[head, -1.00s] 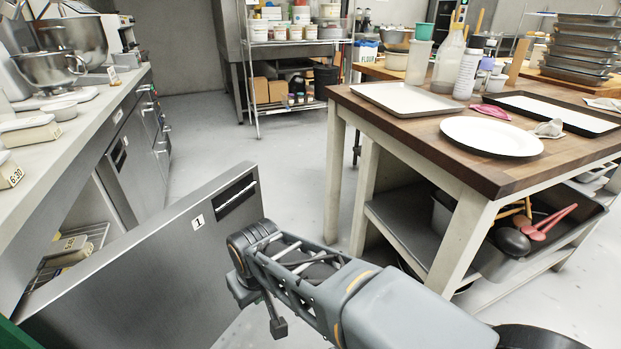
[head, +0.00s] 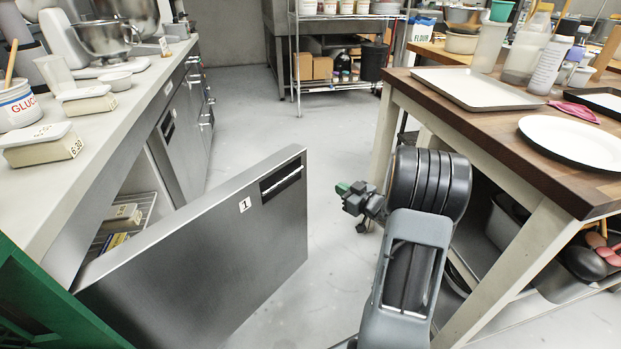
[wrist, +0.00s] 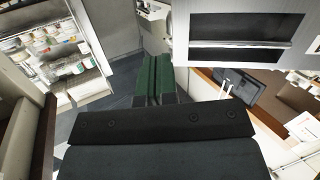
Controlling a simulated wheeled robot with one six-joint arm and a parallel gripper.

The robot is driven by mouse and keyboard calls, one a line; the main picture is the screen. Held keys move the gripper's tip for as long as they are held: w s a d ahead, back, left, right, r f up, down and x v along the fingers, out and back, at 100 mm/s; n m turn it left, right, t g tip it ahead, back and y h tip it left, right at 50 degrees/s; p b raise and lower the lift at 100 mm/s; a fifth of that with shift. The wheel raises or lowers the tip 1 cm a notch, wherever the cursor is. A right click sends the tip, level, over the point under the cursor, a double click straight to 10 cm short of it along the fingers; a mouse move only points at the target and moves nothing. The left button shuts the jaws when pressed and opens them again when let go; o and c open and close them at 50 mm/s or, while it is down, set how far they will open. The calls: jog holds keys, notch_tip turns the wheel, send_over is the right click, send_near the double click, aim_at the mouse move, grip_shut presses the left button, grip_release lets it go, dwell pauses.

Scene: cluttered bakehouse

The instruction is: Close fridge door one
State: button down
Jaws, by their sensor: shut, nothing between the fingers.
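Fridge door one (head: 205,262) is a steel panel with a "1" label and a dark recessed handle (head: 283,181) near its top free corner. It stands wide open from the left counter, its free edge out over the floor. My gripper (head: 343,188) is to the right of that edge, with floor showing between them. In the wrist view the green fingers of my gripper (wrist: 153,78) are together and empty. A steel panel with a dark slot (wrist: 240,38), apparently the door's handle side, fills the upper right there.
Containers (head: 128,214) sit on a rack inside the open fridge bay. The left counter (head: 110,125) holds tubs and mixers. A wooden-topped table (head: 470,125) stands close on the right of my arm. Clear floor (head: 250,110) lies between counter and table.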

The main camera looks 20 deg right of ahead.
aim_at(305, 175)
jog(key=w+a+y+b, duration=0.1)
jog(key=w, duration=0.2)
jog(key=w+a+y+b, duration=0.1)
jog(key=w+a, duration=0.1)
jog(key=w+a+f+y+b, duration=0.1)
jog(key=w+a, duration=0.1)
jog(key=w, duration=0.1)
jog(key=shift+w+f+n+b, duration=0.1)
jog(key=shift+w+n+b, duration=0.25)
jog(key=shift+n+b, duration=0.05)
jog(key=shift+w+a+t, duration=0.15)
jog(key=shift+w+a, duration=0.05)
jog(key=shift+w, duration=0.25)
jog(key=shift+w+a+t, duration=0.15)
jog(key=shift+w, duration=0.3)
